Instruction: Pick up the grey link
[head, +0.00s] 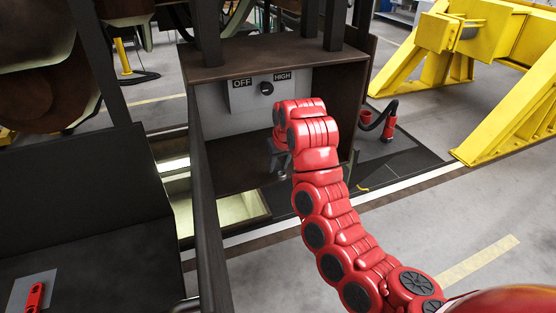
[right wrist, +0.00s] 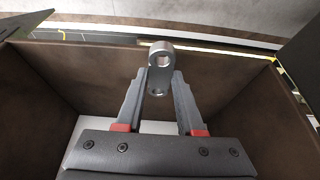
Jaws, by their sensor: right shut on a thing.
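The grey link (right wrist: 161,74), a short metal piece with a round eye at each end, sits between the fingertips of my right gripper (right wrist: 159,83). The fingers are shut on it and one eye sticks out past the tips. In the head view my right gripper (head: 279,160) is partly hidden behind my red arm, inside the open front of a brown metal compartment (head: 225,165). My left gripper is not in view.
A panel marked OFF and HIGH with a black knob (head: 267,88) is on the compartment's back wall. A dark post (head: 205,200) stands left of my arm. A red piece (head: 35,297) lies on a grey plate at lower left. Yellow stands (head: 440,65) are at right.

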